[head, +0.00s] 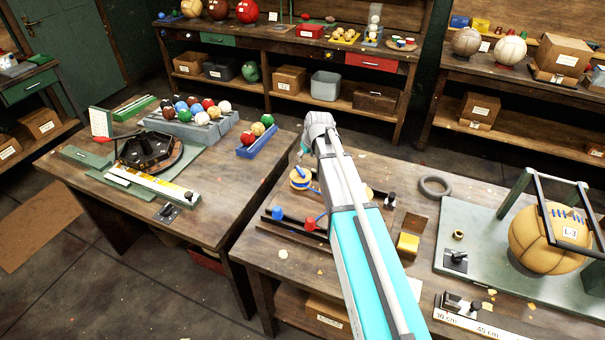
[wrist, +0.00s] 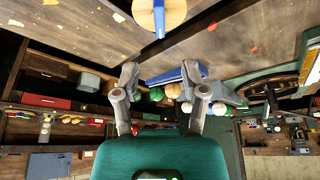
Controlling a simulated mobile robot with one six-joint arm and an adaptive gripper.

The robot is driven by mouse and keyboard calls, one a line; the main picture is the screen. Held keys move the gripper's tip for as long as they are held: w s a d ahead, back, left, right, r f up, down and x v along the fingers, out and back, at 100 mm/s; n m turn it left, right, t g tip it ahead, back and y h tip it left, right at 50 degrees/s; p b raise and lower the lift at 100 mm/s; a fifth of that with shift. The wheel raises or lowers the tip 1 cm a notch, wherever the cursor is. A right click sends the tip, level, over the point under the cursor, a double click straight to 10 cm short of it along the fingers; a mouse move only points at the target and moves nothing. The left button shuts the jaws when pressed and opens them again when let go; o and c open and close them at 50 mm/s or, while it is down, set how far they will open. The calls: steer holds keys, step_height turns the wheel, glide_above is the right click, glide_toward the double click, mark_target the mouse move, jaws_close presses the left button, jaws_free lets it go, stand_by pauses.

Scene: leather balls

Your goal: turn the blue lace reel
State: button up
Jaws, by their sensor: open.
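A round pale-wood reel with blue on it (head: 300,183) stands on the near bench, just below the end of my arm in the head view. In the wrist view the reel (wrist: 145,14) shows at the top edge as a wooden disc with a blue strip across it, partly cut off by the frame. My gripper (wrist: 160,76) has its two fingers spread apart with nothing between them. It is apart from the reel. In the head view my arm hides most of the gripper and part of the bench behind the reel.
Near the reel are a blue knob (head: 278,213), a red piece (head: 312,224) and dark rails. A yellow block (head: 408,243), a dark ring (head: 435,186) and a green stand with a leather ball (head: 548,238) lie to the right. The left bench holds coloured balls (head: 202,112).

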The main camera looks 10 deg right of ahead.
mark_target(301, 171)
steer(key=shift+b+x, duration=4.75)
steer(key=shift+x, duration=0.75)
jaws_close()
steer(key=shift+d, duration=0.3)
steer(key=shift+a, duration=0.3)
